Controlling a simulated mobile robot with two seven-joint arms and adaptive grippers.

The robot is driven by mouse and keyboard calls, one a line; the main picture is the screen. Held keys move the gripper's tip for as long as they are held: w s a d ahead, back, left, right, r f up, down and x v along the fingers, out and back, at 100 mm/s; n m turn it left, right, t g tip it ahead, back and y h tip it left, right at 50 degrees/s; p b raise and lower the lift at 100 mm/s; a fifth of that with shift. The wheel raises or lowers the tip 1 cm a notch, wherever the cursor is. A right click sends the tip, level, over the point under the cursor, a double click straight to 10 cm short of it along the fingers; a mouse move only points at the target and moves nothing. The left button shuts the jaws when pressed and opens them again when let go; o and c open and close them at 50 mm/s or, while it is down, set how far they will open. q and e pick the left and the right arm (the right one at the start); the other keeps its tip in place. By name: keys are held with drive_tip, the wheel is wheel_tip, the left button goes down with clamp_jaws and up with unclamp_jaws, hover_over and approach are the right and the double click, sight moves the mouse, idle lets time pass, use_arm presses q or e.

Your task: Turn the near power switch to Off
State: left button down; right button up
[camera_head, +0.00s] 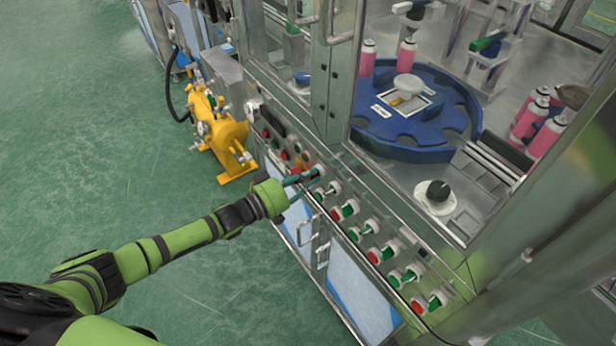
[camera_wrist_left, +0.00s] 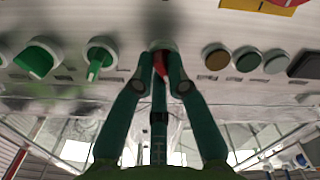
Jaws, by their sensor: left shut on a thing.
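My left gripper (camera_head: 309,175) reaches the control panel on the machine's front and is shut on a red switch knob. In the left wrist view, the left gripper (camera_wrist_left: 160,62) has a finger on each side of the red switch knob (camera_wrist_left: 160,68). The fingers hide much of the knob, and its exact angle and any label are not readable. To its left in that view are green knobs, one (camera_wrist_left: 99,62) nearly upright and one (camera_wrist_left: 38,60) tilted. My right gripper is not in view.
A row of green switches and red buttons (camera_head: 375,256) runs along the panel. Brown, green and grey round buttons (camera_wrist_left: 247,58) sit right of the held knob in the wrist view. A yellow pump unit (camera_head: 222,130) stands on the floor left. Open green floor lies left.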

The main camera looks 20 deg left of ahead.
use_arm(q)
drive_tip(key=c, duration=1.2)
unclamp_jaws()
drive_tip(key=shift+s, duration=0.1)
drive_tip(key=v, duration=1.2)
